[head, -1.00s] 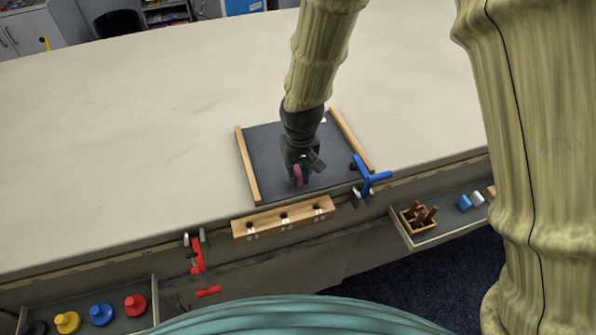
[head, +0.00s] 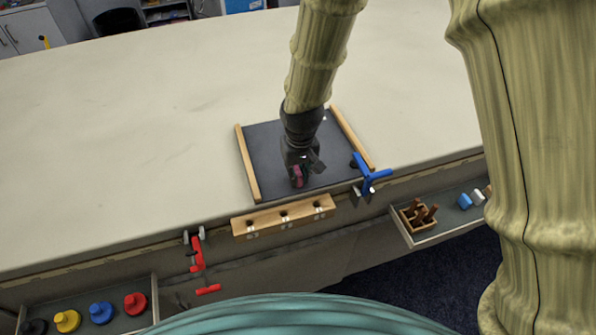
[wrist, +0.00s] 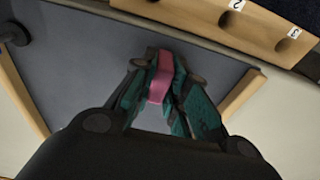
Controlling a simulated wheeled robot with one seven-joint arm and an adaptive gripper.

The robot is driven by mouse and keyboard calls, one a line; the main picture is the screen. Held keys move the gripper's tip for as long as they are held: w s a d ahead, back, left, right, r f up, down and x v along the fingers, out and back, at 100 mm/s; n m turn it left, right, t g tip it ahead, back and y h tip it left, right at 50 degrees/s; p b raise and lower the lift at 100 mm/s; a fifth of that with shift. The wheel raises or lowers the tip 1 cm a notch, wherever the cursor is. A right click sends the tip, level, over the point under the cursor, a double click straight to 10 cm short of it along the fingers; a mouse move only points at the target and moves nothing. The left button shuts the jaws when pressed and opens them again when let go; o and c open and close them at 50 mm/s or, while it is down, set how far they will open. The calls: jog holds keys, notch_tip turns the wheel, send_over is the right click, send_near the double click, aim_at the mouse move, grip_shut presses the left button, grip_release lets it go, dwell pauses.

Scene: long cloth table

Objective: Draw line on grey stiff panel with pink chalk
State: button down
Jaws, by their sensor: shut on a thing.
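The grey panel (head: 268,150) lies flat near the table's front edge, with a wooden strip along its left and right sides. It also fills much of the wrist view (wrist: 85,45). My gripper (head: 298,178) is over the front middle of the panel, pointing down. In the wrist view my gripper (wrist: 160,85) is shut on the pink chalk (wrist: 161,76), which sits between the green-padded fingers. The chalk also shows in the head view (head: 297,174). I cannot tell whether its tip touches the panel. No line is visible on the panel.
A blue clamp (head: 367,178) grips the panel's front right corner. A wooden block with numbered holes (head: 284,217) is fixed at the table's front edge. A red clamp (head: 198,262) hangs to its left. Open drawers (head: 152,290) stick out at both sides. The rear tabletop is clear.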

jog(key=shift+w+a+r+p, duration=0.1)
jog(key=shift+w+a+p, duration=0.05)
jog(key=shift+w, duration=0.25)
jog(key=shift+w+a+p, duration=0.1)
jog(key=shift+w+p, duration=0.05)
jog(key=shift+w, duration=0.4)
jog(key=shift+w+a, duration=0.1)
jog(key=shift+w+a, duration=0.3)
jog(key=shift+w, duration=0.6)
jog(key=shift+w, duration=0.1)
jog(key=shift+w+a+p, duration=0.3)
jog(key=shift+w+p, duration=0.05)
jog(key=shift+w, duration=0.4)
jog(key=shift+w, duration=0.15)
